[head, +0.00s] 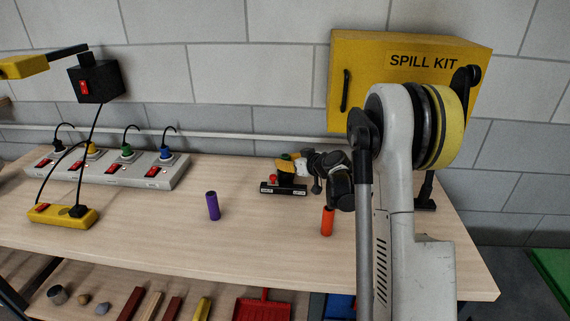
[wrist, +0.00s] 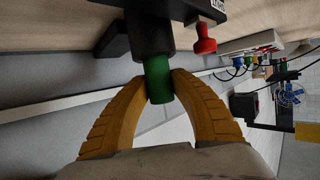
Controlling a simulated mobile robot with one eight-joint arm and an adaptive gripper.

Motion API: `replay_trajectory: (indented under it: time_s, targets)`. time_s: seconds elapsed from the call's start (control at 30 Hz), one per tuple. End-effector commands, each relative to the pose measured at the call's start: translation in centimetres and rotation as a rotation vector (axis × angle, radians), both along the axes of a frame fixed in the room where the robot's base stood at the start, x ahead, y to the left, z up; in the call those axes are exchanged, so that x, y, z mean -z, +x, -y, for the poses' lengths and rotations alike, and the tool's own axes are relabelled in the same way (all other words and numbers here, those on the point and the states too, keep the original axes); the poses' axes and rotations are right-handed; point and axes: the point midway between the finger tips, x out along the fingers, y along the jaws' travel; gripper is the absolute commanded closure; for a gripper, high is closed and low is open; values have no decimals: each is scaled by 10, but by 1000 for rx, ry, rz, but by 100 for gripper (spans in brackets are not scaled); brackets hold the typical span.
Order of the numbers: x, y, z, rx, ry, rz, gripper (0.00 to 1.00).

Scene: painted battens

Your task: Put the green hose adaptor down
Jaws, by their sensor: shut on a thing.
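The green hose adaptor (wrist: 158,82) is a short green cylinder between my gripper's (wrist: 160,80) two ribbed yellow fingers in the wrist view. The fingers are shut on it. Its far end meets a thick black cylinder (wrist: 151,36) on a dark stand with a red knob (wrist: 205,40); I cannot tell whether they are joined. In the head view my gripper (head: 287,163) is at the stand (head: 284,189) near the back of the bench, and the adaptor is mostly hidden there.
A purple cylinder (head: 212,205) and an orange-red cylinder (head: 327,221) stand on the wooden bench (head: 160,235). A grey switched socket strip (head: 110,169) with plugs and a yellow socket block (head: 62,216) lie left. A yellow spill kit cabinet (head: 345,75) hangs behind my arm. The bench's middle front is clear.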

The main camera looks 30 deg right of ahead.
Motion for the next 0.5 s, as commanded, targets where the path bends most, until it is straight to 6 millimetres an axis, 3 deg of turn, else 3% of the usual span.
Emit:
replay_trajectory:
  time_s: [0.23, 0.27, 0.3, 0.5]
  targets:
    - [3, 0, 0, 0, 0, 0, 100]
    - [3, 0, 0, 0, 0, 0, 67]
    - [2, 0, 0, 0, 0, 0, 55]
    - [2, 0, 0, 0, 0, 0, 53]
